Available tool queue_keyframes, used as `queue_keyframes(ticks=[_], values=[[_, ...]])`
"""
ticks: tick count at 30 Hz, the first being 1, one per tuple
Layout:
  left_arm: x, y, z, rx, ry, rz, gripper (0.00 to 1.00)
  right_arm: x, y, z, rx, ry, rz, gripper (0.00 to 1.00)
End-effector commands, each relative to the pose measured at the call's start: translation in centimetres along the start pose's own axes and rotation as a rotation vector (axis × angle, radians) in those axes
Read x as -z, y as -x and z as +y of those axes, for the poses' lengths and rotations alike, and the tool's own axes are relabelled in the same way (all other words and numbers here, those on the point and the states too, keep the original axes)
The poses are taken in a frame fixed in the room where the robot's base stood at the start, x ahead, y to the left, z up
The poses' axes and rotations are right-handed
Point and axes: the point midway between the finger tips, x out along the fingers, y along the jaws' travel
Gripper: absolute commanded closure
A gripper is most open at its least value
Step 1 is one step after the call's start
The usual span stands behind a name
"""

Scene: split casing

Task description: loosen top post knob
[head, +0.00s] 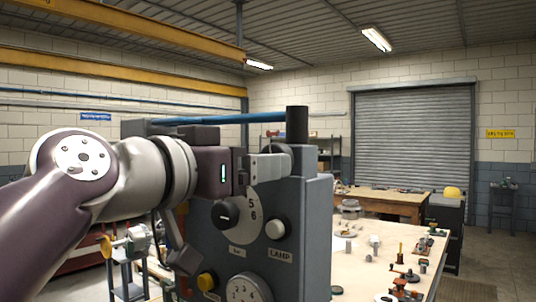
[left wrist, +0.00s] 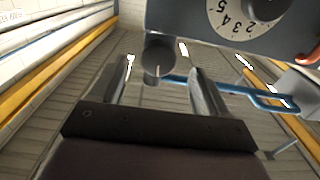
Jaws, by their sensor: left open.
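The grey casing (head: 305,225) stands in front of me with a black upright post (head: 297,123) on its top right corner. A dark rounded knob (head: 277,150) shows just left of the post, partly hidden by my gripper. My left gripper (head: 285,165) is at the casing's upper edge. In the left wrist view its fingers (left wrist: 160,75) are spread and nothing is held. A dark round knob (left wrist: 158,55) with a thin line on it lies in the gap between the fingertips, beside the casing edge; contact cannot be told. My right gripper is out of view.
A workbench (head: 365,262) with small parts lies to the right.

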Motion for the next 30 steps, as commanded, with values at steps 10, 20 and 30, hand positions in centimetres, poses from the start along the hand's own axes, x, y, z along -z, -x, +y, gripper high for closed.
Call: queue_keyframes(ticks=[10,20,30], values=[[0.1,-4.4,0.0,0.001,0.000,0.000,0.24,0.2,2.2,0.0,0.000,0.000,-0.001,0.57],[-0.1,-4.5,-0.1,0.001,-0.001,0.000,0.50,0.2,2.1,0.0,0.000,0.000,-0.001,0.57],[0.0,-4.4,-0.1,0.001,0.012,0.000,0.80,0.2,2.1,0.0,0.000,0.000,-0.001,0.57]])
